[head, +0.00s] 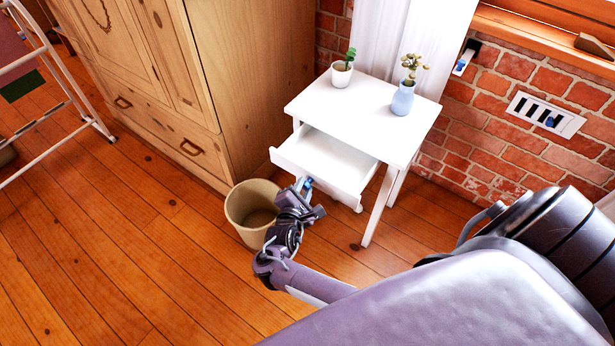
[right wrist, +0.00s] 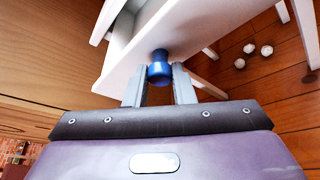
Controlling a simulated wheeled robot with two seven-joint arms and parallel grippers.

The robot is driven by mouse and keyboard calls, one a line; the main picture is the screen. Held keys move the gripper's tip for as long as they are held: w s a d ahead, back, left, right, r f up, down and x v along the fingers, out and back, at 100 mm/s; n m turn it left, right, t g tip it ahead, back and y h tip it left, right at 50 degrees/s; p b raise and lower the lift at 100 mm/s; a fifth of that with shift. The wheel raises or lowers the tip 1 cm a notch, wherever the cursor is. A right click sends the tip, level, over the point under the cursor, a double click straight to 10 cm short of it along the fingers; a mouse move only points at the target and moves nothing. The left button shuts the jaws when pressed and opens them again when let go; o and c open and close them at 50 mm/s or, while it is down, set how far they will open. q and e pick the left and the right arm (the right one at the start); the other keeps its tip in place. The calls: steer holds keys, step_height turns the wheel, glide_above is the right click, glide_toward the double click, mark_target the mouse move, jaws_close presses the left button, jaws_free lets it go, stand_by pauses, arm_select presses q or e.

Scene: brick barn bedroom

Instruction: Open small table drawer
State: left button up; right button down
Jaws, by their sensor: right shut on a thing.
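The small white table (head: 370,105) stands against the brick wall. Its white drawer (head: 325,160) is pulled out toward me, with its inside showing empty. My right gripper (head: 304,188) is at the drawer front. It is shut on the blue drawer knob (right wrist: 159,68), which sits between its two fingers in the right wrist view. The white drawer front (right wrist: 190,40) is just beyond the fingers in that view. My left gripper is not in view.
A beige bin (head: 250,210) stands on the floor beside the gripper, below the drawer. A wooden wardrobe (head: 190,80) is left of the table. A potted plant (head: 341,75) and a blue vase (head: 402,100) stand on the tabletop. The floor at the lower left is clear.

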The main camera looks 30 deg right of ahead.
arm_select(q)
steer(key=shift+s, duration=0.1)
arm_select(e)
steer(key=shift+s+f, duration=0.1)
steer(key=c, duration=1.2)
jaws_free()
steer(key=shift+c, duration=0.2)
steer(key=shift+a, duration=0.1)
steer(key=shift+s+a, duration=0.1)
steer(key=shift+a, duration=0.05)
arm_select(q)
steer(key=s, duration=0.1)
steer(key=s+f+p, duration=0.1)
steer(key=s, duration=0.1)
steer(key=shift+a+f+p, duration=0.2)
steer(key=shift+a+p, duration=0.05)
steer(key=shift+p, duration=0.05)
arm_select(e)
steer(key=v, duration=0.7)
steer(key=shift+s+a, duration=0.1)
